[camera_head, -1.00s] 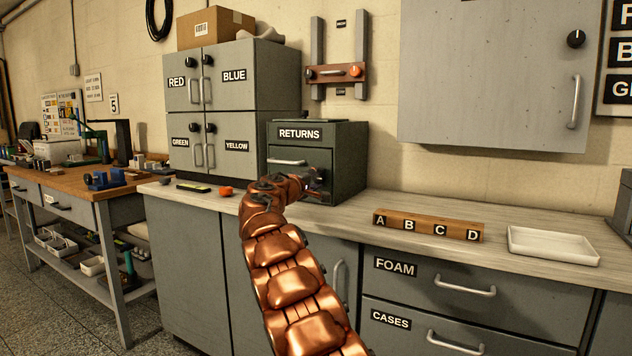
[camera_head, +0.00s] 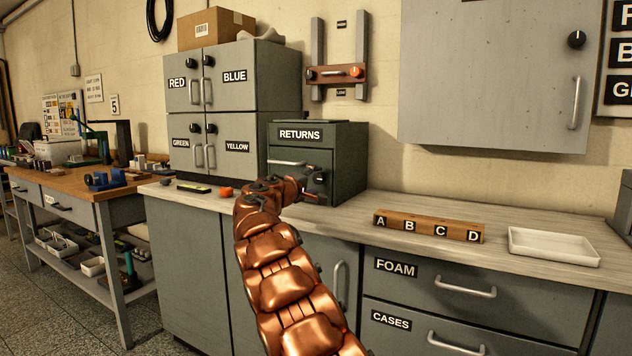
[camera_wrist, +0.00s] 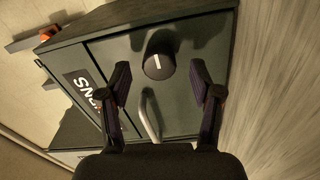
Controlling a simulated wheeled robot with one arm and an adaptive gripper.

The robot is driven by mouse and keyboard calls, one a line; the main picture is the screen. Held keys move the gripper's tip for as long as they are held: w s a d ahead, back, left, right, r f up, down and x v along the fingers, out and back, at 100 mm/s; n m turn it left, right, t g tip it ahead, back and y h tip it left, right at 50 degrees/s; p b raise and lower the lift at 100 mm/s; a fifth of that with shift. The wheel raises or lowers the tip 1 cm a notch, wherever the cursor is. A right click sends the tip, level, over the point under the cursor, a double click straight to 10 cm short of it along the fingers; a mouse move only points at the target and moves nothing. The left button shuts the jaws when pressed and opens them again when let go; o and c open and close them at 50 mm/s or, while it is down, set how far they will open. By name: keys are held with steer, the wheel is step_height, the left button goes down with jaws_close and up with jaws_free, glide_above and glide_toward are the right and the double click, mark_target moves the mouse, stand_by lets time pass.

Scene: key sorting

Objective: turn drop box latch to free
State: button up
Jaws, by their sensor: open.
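The drop box (camera_head: 345,150) is a dark green-grey box labelled RETURNS, standing on the counter. Its latch is a round black knob with a white line, seen on the box front in the wrist view (camera_wrist: 159,66). My gripper (camera_wrist: 160,82) is open in front of the box, with one finger on each side of the knob's line of approach. I see no contact between the fingers and the knob. A metal handle (camera_wrist: 150,116) lies beside the knob, between the fingers in the picture. In the head view my gripper (camera_head: 318,186) is in front of the box's lower front.
A wooden block lettered A to D (camera_head: 428,226) and a white tray (camera_head: 553,245) stand to the right on the counter. An orange object (camera_head: 226,191) lies near the counter's front edge. The counter between box and block is clear.

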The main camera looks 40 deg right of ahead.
steer(key=v, duration=1)
steer(key=shift+s+a, duration=0.1)
steer(key=shift+r, duration=0.1)
stand_by(0.4)
steer(key=s+a+r+m+g+y+p, duration=0.2)
steer(key=s+a+r+p, duration=0.15)
steer(key=s+p, duration=0.45)
steer(key=s+a+r+m+g+y+p, duration=0.2)
steer(key=s+a+r+y+p, duration=0.15)
steer(key=s+p, duration=0.5)
steer(key=s+a+r+n+g+y+p, duration=0.2)
steer(key=s+a+y+p, duration=0.9)
steer(key=s+a+p, duration=1.4)
steer(key=s+a+g, duration=0.1)
steer(key=s+a, duration=0.3)
steer(key=a, duration=0.4)
steer(key=shift+r+n+y, duration=0.3)
steer(key=shift+r+y, duration=0.05)
steer(key=shift+r, duration=0.05)
